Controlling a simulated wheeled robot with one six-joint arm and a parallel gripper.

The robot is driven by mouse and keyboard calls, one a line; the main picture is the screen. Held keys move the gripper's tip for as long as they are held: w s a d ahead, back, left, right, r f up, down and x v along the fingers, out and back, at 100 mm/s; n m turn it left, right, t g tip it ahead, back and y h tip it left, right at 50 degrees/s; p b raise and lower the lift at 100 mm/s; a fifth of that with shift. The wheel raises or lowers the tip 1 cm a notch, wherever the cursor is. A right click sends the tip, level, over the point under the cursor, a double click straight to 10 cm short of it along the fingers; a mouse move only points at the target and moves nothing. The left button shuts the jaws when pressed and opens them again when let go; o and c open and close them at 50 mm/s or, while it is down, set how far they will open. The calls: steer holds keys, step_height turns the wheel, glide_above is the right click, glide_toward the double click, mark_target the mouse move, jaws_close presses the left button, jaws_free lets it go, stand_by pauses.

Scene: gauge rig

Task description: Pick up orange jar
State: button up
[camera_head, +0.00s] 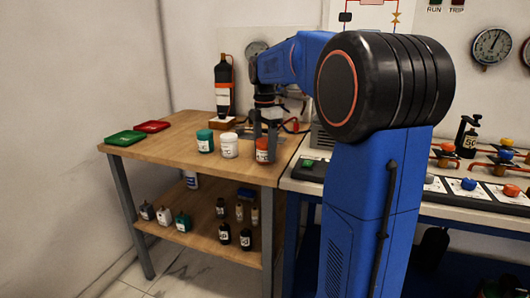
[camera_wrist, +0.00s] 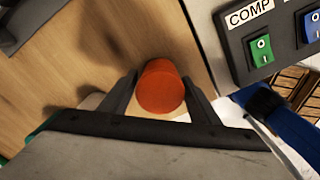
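The orange jar (camera_head: 262,152) stands upright near the right end of the wooden table, the rightmost in a row of three jars. In the wrist view its round orange top (camera_wrist: 162,92) shows between the two fingers. My gripper (camera_head: 265,140) points down over it, with one finger on each side. In the wrist view my gripper (camera_wrist: 160,84) looks open, with narrow gaps between the fingers and the jar. Firm contact is not visible. The jar appears to rest on the table.
A white jar (camera_head: 229,147) and a teal jar (camera_head: 205,142) stand close on the left. A dark bottle (camera_head: 222,85) stands behind. Green (camera_head: 125,138) and red (camera_head: 152,127) trays lie far left. A switch panel (camera_wrist: 265,38) is close on the right.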

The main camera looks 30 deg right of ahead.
steer(key=c, duration=0.8)
steer(key=shift+r, duration=0.1)
